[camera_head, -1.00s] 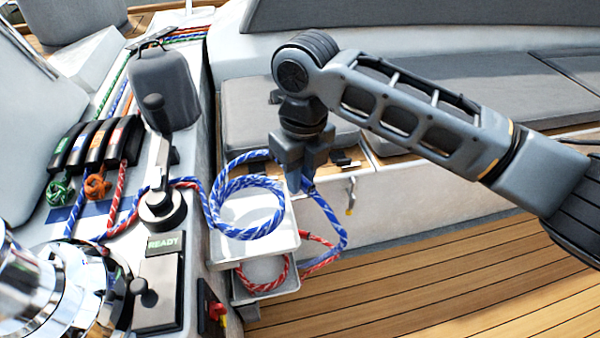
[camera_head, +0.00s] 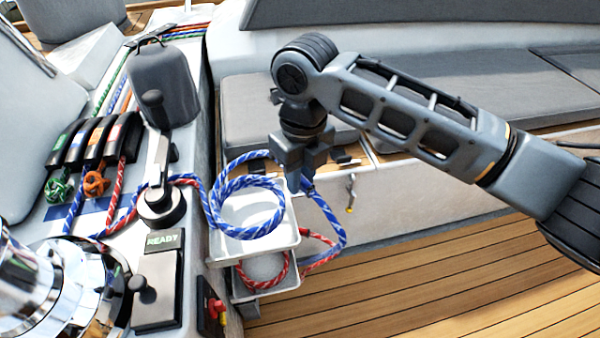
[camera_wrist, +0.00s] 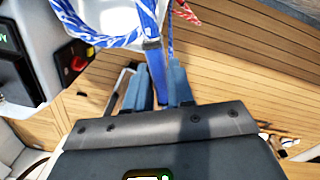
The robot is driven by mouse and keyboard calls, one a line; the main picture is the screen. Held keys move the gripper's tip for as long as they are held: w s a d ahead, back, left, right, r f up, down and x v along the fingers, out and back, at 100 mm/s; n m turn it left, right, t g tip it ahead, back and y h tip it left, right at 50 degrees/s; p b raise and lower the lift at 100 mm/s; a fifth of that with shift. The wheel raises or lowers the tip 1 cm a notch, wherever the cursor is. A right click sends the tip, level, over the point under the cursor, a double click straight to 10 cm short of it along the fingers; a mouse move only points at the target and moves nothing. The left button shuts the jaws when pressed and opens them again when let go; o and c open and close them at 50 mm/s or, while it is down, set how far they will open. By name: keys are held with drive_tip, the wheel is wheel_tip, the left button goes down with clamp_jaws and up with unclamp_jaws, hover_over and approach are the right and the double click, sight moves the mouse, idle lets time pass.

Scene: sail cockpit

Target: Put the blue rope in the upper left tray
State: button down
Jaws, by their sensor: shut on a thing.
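The blue rope (camera_head: 247,232), blue flecked with white, lies in loops over the upper tray (camera_head: 291,240). One end runs left onto the cockpit side, and a length hangs outside the tray's right edge. My gripper (camera_head: 298,186) is at the tray's far right corner, shut on the blue rope. In the wrist view the rope (camera_wrist: 150,25) runs down to the gripper fingers (camera_wrist: 158,90); the exact grip point is partly hidden. The lower tray (camera_head: 262,290) sits below the upper one and holds a red rope (camera_head: 262,284).
A lever (camera_head: 158,160), a chrome winch (camera_head: 40,290) and a black panel marked READY (camera_head: 158,285) stand left of the trays. A grey seat bench (camera_head: 450,100) is behind. The wooden deck (camera_head: 430,280) at right is clear.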

drive_tip(key=shift+f+b, duration=0.85)
drive_tip(key=shift+f, duration=0.85)
drive_tip(key=c, duration=0.9)
unclamp_jaws()
drive_tip(key=shift+o, duration=0.5)
drive_tip(key=o, duration=0.4)
drive_tip(key=shift+r, duration=0.1)
drive_tip(key=shift+r+p, duration=3.3)
drive_tip(key=shift+r, duration=1.2)
